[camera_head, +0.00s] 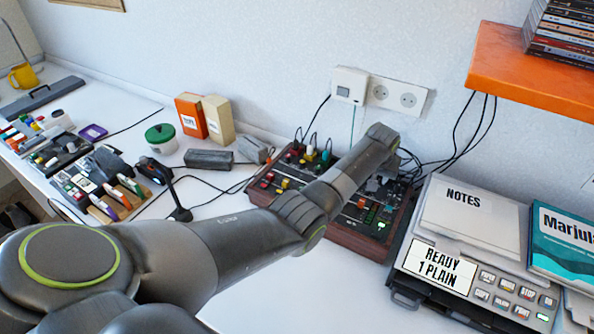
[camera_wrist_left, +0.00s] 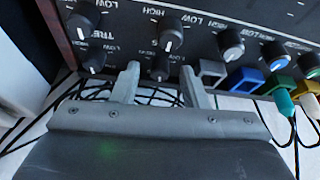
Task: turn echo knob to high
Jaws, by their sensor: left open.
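The brown-sided mixer (camera_head: 352,232) stands on the white desk, with my left arm reaching over it. In the left wrist view its dark panel (camera_wrist_left: 125,32) fills the top, with black knobs and LOW and HIGH marks. My left gripper (camera_wrist_left: 160,70) is open, its two fingers on either side of a small black knob (camera_wrist_left: 160,66), with gaps visible. Another black knob (camera_wrist_left: 169,37) with a pale pointer sits just above it. No ECHO label is readable, so I cannot tell which knob is echo. My right gripper is not in view.
Coloured plugs with cables, including a green one (camera_wrist_left: 284,100), line the panel edge. A grey printer (camera_head: 432,262) with a NOTES pad (camera_head: 470,215) stands right of the mixer. An orange shelf (camera_head: 520,75) overhangs at upper right. Clear desk lies in front of the mixer.

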